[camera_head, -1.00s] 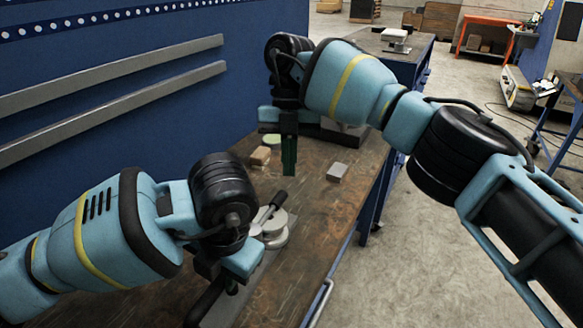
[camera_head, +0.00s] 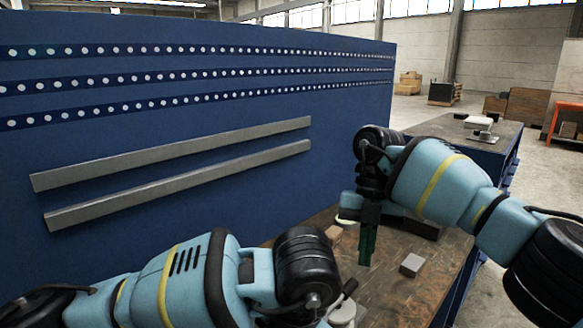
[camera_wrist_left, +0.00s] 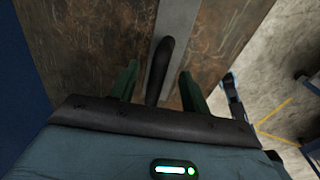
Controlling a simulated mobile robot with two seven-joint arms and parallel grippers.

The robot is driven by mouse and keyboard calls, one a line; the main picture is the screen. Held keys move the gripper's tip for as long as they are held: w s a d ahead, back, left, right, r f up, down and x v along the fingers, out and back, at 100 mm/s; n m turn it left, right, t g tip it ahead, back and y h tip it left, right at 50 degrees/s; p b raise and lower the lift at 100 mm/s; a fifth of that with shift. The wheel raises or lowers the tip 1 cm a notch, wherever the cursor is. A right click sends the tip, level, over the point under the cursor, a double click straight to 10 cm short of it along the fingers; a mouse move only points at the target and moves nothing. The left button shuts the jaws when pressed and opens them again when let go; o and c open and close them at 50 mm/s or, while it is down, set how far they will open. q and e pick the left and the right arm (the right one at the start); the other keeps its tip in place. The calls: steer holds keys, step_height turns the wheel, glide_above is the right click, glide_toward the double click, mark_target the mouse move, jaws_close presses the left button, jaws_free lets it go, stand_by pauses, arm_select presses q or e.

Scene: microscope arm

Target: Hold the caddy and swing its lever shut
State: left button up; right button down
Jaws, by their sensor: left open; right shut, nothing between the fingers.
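In the head view, part of a pale round fitting (camera_head: 342,314) with a dark lever (camera_head: 346,291) shows at the bottom edge, beside my left arm. It looks like part of the caddy; the rest is cut off or hidden. In the left wrist view, a black handle (camera_wrist_left: 161,52) runs over a grey plate (camera_wrist_left: 176,28). My left gripper (camera_wrist_left: 160,72) is open, its green fingers either side of the handle; whether they touch it I cannot tell. My right gripper (camera_head: 367,250) is shut and empty, pointing down over the bench, behind the lever.
A small grey block (camera_head: 411,264) lies on the brown bench (camera_head: 395,295) right of my right gripper. A tan block (camera_head: 334,233) lies left of it. A blue wall panel (camera_head: 200,140) with two grey rails stands behind. Another bench (camera_head: 455,138) stands farther back.

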arm_select(q)
step_height(320, 180, up, 10)
steer(key=s+d, duration=0.1)
steer(key=shift+s+d, duration=0.2)
steer(key=shift+d, duration=0.05)
